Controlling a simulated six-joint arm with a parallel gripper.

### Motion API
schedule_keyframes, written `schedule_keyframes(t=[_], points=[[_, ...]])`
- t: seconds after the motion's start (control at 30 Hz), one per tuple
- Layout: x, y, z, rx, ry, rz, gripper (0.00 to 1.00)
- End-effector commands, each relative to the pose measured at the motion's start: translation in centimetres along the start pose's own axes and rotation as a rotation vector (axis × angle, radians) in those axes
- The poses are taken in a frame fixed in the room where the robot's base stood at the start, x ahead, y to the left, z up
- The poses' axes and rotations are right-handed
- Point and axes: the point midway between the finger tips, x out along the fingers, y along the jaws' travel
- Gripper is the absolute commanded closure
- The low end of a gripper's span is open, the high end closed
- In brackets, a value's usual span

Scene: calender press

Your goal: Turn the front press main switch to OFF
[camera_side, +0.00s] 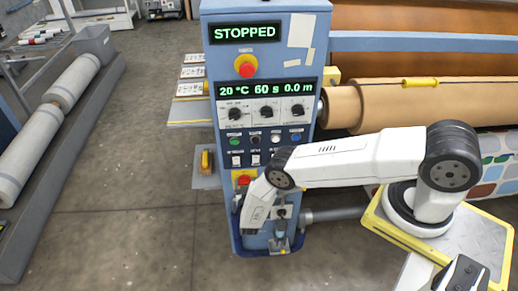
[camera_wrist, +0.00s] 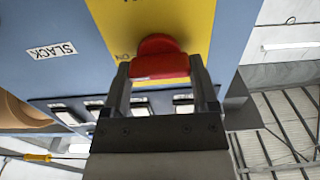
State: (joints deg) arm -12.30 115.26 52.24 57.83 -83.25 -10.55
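The main switch is a red handle (camera_wrist: 160,66) on a yellow plate (camera_wrist: 190,20); in the side view the red switch (camera_side: 243,181) shows low on the blue press column, partly screened by my arm. In the wrist view my gripper (camera_wrist: 161,62) is at the switch, with its two fingers wide apart, one on each side of the red handle. The handle spans most of the gap, and I cannot tell whether the fingers touch it. The side view does not show the fingertips clearly. The display (camera_side: 245,33) reads STOPPED.
A red button on a yellow base (camera_side: 246,66) sits higher on the column. Dials (camera_side: 266,111), coloured buttons and white rocker switches (camera_side: 254,160) lie between it and the main switch. Large brown rolls (camera_side: 425,102) stand to the right.

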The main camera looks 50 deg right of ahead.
Motion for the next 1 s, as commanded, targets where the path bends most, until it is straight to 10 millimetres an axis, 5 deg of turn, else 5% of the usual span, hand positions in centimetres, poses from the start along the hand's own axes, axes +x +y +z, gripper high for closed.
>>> schedule_keyframes(t=[0.03,0.1,0.57,1.0], points=[[-0.01,0.01,0.0,0.0,0.0,0.0,0.64],[-0.02,0.01,0.0,0.0,0.0,0.0,0.83],[-0.05,-0.03,0.03,-0.079,0.0,0.001,0.82],[-0.08,-0.16,0.11,-0.405,0.0,0.002,0.82]])
